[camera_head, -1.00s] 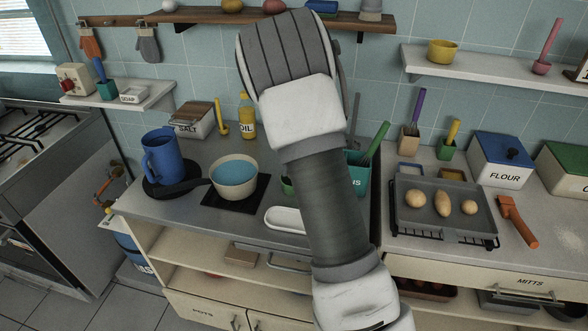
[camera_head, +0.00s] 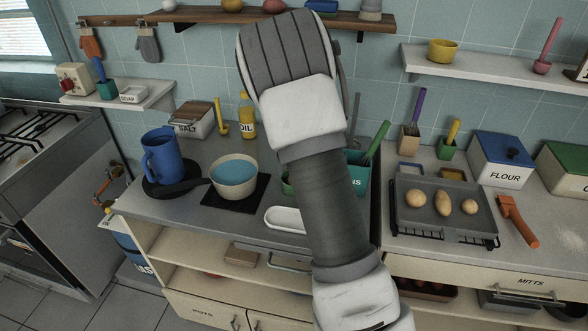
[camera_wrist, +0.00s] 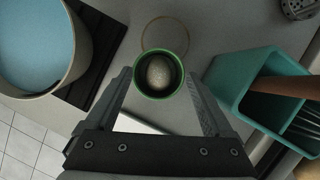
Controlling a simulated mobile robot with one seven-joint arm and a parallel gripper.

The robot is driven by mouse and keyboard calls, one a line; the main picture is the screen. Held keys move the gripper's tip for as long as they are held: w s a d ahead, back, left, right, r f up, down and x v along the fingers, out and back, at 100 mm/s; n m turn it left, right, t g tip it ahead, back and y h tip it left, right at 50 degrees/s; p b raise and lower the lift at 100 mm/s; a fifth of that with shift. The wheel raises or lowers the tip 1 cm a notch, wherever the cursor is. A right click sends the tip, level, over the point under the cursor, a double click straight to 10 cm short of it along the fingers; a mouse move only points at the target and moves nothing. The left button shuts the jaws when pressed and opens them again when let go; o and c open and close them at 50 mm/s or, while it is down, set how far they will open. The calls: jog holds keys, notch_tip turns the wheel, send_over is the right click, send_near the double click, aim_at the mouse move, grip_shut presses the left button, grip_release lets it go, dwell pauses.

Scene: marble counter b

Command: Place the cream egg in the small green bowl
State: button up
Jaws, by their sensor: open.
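The cream egg (camera_wrist: 159,74) lies inside the small green bowl (camera_wrist: 139,82) in the wrist view. My gripper (camera_wrist: 161,82) is open above the bowl, with one finger on each side of it and nothing between the fingers but the view down onto bowl and egg. In the head view my arm hides the gripper and the egg. Only a sliver of the green bowl (camera_head: 287,186) shows at the arm's left edge.
A cream pot of blue liquid (camera_head: 234,178) stands on a black mat left of the bowl. A teal utensil holder (camera_wrist: 262,95) stands close on the right. A white dish (camera_head: 284,219) lies in front.

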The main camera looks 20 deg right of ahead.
jog(key=shift+r, duration=0.1)
notch_tip(320, 180, up, 7)
jog(key=p, duration=0.7)
jog(key=shift+p, duration=0.35)
